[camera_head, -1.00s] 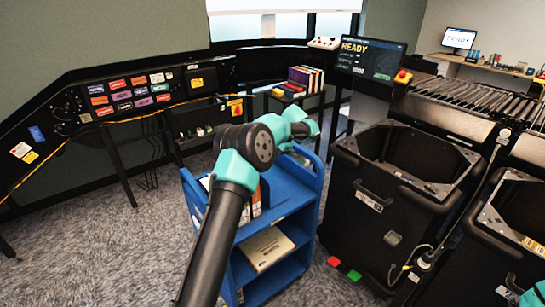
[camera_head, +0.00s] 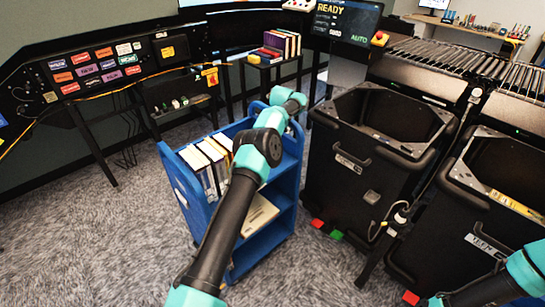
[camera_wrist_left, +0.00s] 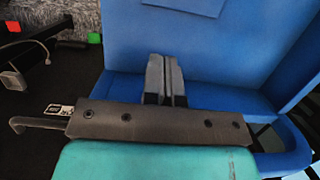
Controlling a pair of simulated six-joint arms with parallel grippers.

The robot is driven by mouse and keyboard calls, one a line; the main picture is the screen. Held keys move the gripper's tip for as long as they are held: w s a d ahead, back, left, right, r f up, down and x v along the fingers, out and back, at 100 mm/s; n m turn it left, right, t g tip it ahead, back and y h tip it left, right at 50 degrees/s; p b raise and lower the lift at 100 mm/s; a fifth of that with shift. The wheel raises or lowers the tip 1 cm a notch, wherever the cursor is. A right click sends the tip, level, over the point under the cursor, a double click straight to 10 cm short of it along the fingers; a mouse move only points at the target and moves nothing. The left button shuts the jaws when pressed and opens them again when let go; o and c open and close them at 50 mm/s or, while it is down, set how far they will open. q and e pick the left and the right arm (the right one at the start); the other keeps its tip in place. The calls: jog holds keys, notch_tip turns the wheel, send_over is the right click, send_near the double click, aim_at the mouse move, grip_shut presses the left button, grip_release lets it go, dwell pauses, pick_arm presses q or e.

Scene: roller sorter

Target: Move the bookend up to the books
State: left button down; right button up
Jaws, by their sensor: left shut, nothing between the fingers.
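Several books (camera_head: 205,168) with pale covers stand upright at the left of the top shelf of a blue cart (camera_head: 180,185) in the head view. I cannot make out a bookend in either view; my left arm covers part of that shelf. My left gripper (camera_wrist_left: 166,77) is shut and empty in the left wrist view, with its two grey fingers together over the cart's blue panels. In the head view its fingers are hidden behind my arm. My right arm shows at the bottom right corner of the head view, with its gripper out of frame.
A pale flat book (camera_head: 258,215) lies on the cart's lower shelf. Black bins (camera_head: 335,180) stand close to the cart's right. Open carpet lies left of the cart.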

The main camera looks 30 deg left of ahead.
pick_arm(q)
jog(key=x, duration=1)
jog(key=shift+s, duration=0.1)
dwell(0.5)
